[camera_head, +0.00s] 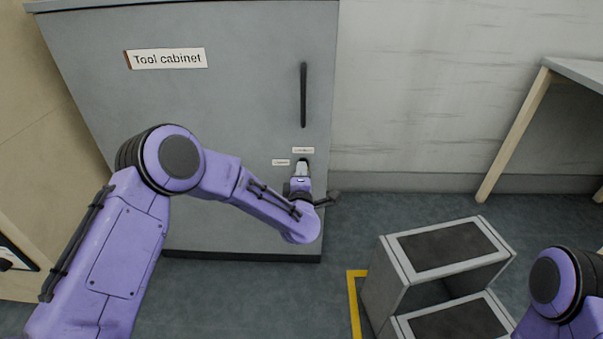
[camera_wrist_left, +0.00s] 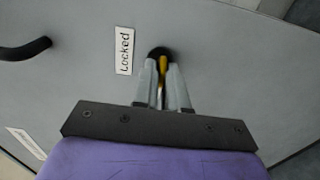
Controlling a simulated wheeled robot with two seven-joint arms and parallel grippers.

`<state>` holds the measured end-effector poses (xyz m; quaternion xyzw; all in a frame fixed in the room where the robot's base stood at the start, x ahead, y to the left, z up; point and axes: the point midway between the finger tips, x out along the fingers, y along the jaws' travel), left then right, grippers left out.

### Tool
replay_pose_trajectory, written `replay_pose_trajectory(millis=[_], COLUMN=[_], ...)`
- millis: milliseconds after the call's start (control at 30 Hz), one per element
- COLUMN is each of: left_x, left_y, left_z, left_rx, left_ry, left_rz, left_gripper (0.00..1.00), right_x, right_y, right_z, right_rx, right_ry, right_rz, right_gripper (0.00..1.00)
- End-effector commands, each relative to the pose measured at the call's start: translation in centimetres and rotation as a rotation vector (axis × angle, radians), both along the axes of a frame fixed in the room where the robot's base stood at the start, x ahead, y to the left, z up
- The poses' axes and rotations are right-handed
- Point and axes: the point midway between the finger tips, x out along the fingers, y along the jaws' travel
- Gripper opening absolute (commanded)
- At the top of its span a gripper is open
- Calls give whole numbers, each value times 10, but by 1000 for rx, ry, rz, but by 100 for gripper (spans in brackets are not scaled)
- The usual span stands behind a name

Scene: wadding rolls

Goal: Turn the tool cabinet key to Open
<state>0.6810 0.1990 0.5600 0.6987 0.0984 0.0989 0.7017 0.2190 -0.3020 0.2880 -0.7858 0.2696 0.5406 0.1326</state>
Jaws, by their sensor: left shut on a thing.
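The grey tool cabinet (camera_head: 240,100) stands at the back left in the head view, with a "Tool cabinet" label (camera_head: 167,58) and a black vertical handle (camera_head: 303,95). My left gripper (camera_head: 302,164) is at the cabinet's front, below the handle. In the left wrist view, my left gripper (camera_wrist_left: 162,85) is shut on a yellow key (camera_wrist_left: 163,66) at a dark round lock (camera_wrist_left: 158,53). A "Locked" label (camera_wrist_left: 125,50) is beside the lock. A second label (camera_wrist_left: 25,143) is at the lower left, its words unreadable. Only my right arm shows, at the lower right; its gripper is out of view.
A grey step stool (camera_head: 440,247) with dark treads stands on the floor right of the cabinet, by a yellow floor line (camera_head: 354,300). A table with a wooden leg (camera_head: 513,135) is at the right. Blue-grey floor (camera_head: 400,212) is clear between them.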

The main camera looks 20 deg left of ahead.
Motion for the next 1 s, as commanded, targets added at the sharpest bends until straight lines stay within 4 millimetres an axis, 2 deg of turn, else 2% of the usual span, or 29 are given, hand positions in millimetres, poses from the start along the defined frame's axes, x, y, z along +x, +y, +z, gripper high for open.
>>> replay_pose_trajectory(millis=[467,500,533,867,1000], left_x=[0,0,0,-2,-23], left_y=[0,0,0,-1,-8], left_z=[0,0,0,0,3], left_rx=[-12,-11,-11,-10,-9], left_ry=[-2,-2,-2,-2,-1], left_rz=[1,1,1,-1,-4], left_gripper=[0,22,32,33,33], right_x=[0,0,0,0,0], right_y=[0,0,0,0,0], right_z=[0,0,0,1,8], right_rx=[0,0,0,0,0], right_ry=[0,0,0,0,0], right_rz=[0,0,0,0,0], right_gripper=[0,0,0,0,0])
